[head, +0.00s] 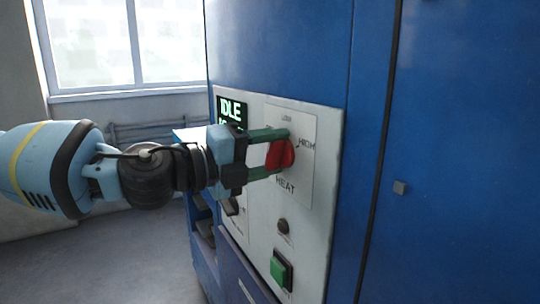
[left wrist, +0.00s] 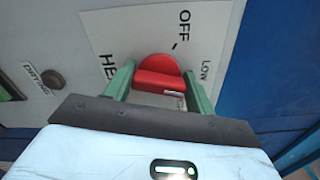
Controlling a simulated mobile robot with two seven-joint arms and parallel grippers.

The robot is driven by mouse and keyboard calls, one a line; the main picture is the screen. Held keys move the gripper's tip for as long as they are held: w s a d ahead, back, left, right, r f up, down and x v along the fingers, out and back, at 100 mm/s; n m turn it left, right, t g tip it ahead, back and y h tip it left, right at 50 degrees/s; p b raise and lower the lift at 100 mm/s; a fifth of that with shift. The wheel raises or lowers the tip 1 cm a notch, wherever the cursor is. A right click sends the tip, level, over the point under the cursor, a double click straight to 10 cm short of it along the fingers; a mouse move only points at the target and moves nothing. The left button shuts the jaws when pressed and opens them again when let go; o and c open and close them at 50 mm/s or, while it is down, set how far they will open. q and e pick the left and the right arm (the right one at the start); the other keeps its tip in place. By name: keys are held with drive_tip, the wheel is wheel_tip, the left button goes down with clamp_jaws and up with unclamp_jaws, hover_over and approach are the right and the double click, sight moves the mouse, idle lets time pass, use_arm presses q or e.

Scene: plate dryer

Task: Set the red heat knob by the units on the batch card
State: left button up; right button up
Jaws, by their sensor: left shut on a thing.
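The red heat knob (head: 280,155) is on a pale panel plate marked LOW at the top, HIGH at right and HEAT below. My left gripper (head: 278,152) is shut on it, with one green finger above and one below. In the left wrist view the knob (left wrist: 158,66) sits between the two fingers (left wrist: 160,85). Its raised bar runs across the picture, with a pale mark near the right end. OFF and LOW are readable there; HEAT is partly covered. I cannot tell exactly which setting the bar points to. No batch card is visible. My right gripper is not in view.
A display (head: 231,109) reads IDLE, its lower line partly hidden by my gripper. Below the knob are a small dark knob (head: 283,226) and a green button (head: 280,269). The blue machine body (head: 460,120) fills the right side. Open floor lies at lower left.

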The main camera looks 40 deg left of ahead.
use_arm(q)
drive_tip(key=m, duration=0.3)
drive_tip(key=shift+m, duration=0.4)
drive_tip(key=shift+m+b, duration=0.4)
drive_tip(key=shift+m, duration=0.8)
drive_tip(key=shift+r+m, duration=0.15)
drive_tip(key=shift+m, duration=1.05)
drive_tip(key=o, duration=1)
drive_tip(key=shift+s, duration=0.1)
